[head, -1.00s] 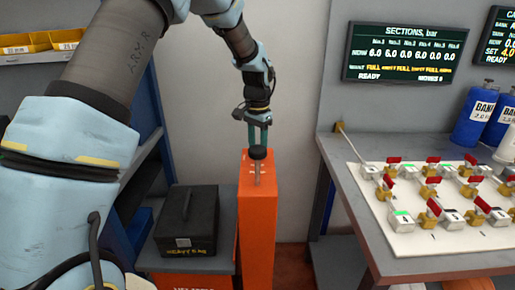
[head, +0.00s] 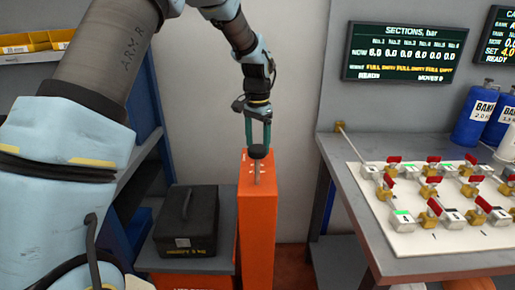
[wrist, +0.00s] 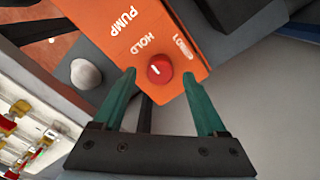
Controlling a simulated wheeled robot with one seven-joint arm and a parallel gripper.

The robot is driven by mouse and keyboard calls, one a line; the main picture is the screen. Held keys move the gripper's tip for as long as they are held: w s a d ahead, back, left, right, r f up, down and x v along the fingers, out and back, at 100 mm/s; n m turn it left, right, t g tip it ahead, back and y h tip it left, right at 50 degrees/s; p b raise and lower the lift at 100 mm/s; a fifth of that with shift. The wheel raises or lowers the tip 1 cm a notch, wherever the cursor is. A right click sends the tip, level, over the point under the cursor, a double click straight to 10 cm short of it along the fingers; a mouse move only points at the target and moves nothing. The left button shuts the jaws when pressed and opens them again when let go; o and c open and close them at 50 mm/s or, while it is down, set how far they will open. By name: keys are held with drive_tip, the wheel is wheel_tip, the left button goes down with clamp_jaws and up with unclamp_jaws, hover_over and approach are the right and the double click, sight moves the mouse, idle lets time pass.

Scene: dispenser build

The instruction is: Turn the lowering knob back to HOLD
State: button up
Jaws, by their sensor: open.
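The lowering knob (wrist: 159,70) is round and red with a short white mark, on the orange panel (wrist: 125,45) in the wrist view. The word HOLD is printed beside it, with PUMP farther off and a blurred label on its other side. I cannot tell for sure which label the mark faces. My gripper (head: 258,142) points down over the top of the orange post (head: 257,215) in the head view. Its green fingers are open, one on each side of the red knob in the wrist view; contact is not clear. The red knob is not discernible in the head view.
A black case (head: 187,222) sits on a grey shelf to the left. A workbench (head: 365,235) with several red-handled valves is to the right, under a sections screen (head: 403,52).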

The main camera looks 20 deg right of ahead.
wheel_tip(320, 180, up, 9)
drive_tip(key=b, duration=0.2)
idle(0.5)
drive_tip(key=a+f+n, duration=0.3)
drive_tip(key=a+n, duration=0.3)
drive_tip(key=a, duration=1.4)
drive_tip(key=s+a+f+n, duration=0.2)
drive_tip(key=s+a, duration=0.3)
drive_tip(key=a, duration=0.3)
drive_tip(key=s+a+f+n+t, duration=0.1)
drive_tip(key=s+a+f+n, duration=0.2)
drive_tip(key=a, duration=0.5)
drive_tip(key=s+n, duration=0.1)
drive_tip(key=s, duration=0.1)
drive_tip(key=shift+s+a+n+t, duration=0.3)
drive_tip(key=shift+s+a, duration=0.05)
drive_tip(key=shift+s, duration=0.05)
